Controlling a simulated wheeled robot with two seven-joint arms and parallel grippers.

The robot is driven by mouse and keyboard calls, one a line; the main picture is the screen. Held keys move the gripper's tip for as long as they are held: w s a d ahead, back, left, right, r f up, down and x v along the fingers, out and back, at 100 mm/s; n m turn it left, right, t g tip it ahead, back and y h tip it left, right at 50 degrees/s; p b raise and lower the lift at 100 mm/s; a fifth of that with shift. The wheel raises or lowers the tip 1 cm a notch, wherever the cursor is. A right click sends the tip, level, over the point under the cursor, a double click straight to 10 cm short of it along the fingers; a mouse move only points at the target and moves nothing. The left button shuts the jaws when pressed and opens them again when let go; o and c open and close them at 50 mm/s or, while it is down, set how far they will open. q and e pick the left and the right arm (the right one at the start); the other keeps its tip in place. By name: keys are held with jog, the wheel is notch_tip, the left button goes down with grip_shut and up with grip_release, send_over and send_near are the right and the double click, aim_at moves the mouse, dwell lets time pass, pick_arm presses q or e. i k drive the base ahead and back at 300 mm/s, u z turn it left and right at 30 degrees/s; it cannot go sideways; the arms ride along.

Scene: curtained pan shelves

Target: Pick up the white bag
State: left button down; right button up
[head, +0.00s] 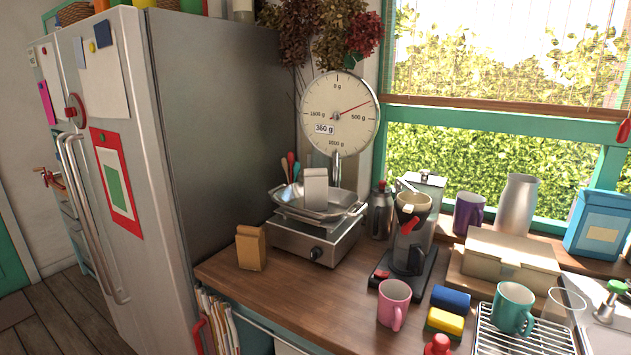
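The white bag (315,189) stands upright in the metal pan (290,200) of a kitchen scale. The scale's round dial (340,113) rises behind the pan, and a small label on it reads 360 g. A brown bag (250,248) stands on the wooden counter in front and to the left of the scale. Neither of my grippers is in the head view.
The fridge (215,110) walls off the left side. A dark flask (381,210) and coffee maker (407,250) stand right of the scale. A pink mug (394,302) is near the front edge. Bare counter (300,295) lies before the scale.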

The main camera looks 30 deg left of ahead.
aim_at(316, 180)
jog(key=z, duration=3.05)
jog(key=k, duration=1.7)
jog(key=u, duration=1.85)
